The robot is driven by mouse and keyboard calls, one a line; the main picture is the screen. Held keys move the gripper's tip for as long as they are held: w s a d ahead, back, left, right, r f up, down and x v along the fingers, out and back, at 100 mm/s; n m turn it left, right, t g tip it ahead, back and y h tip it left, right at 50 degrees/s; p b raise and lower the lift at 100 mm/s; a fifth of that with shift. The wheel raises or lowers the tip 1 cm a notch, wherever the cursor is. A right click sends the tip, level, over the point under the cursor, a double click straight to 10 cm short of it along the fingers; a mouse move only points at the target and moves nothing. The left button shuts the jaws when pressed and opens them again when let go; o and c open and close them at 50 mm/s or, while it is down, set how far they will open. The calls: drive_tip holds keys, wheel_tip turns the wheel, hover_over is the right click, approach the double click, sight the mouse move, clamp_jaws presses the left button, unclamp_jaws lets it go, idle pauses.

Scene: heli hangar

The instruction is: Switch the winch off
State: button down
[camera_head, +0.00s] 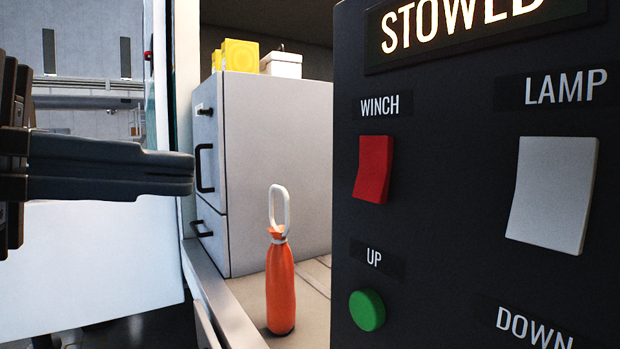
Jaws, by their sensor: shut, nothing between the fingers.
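A dark control panel (450,200) fills the right side of the head view. Its red rocker switch (373,169) sits under the label "WINCH" (380,105). The lit sign (460,25) at the top reads "STOWED". My gripper (190,174) comes in from the left edge, its fingers shut and empty, pointing right. In the picture it is left of the red switch, with a clear gap between them. The fingertips appear in front of the grey cabinet's left edge.
A white rocker (553,194) labelled "LAMP" and a green "UP" button (367,310) are on the panel. A "DOWN" label is cut off below. An orange bag with a white loop (281,285) stands before a grey cabinet (275,170). A yellow box (240,56) sits on top.

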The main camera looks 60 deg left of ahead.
sight(370, 188)
drive_tip(key=w+p, duration=0.1)
drive_tip(key=w, duration=0.3)
drive_tip(key=w+a+f+p, duration=0.1)
drive_tip(key=w, duration=0.3)
drive_tip(key=w+p, duration=0.1)
drive_tip(key=w, duration=0.4)
drive_tip(key=shift+a+f, duration=0.2)
drive_tip(key=shift+f, duration=0.15)
drive_tip(key=shift+w+f, duration=0.15)
drive_tip(key=shift+w, duration=0.2)
drive_tip(key=shift+f, duration=0.1)
drive_tip(key=shift+w+f+t+b, duration=0.25)
drive_tip(key=shift+f+t+b, duration=0.1)
drive_tip(key=shift+b, duration=0.75)
drive_tip(key=shift+r+p, duration=0.35)
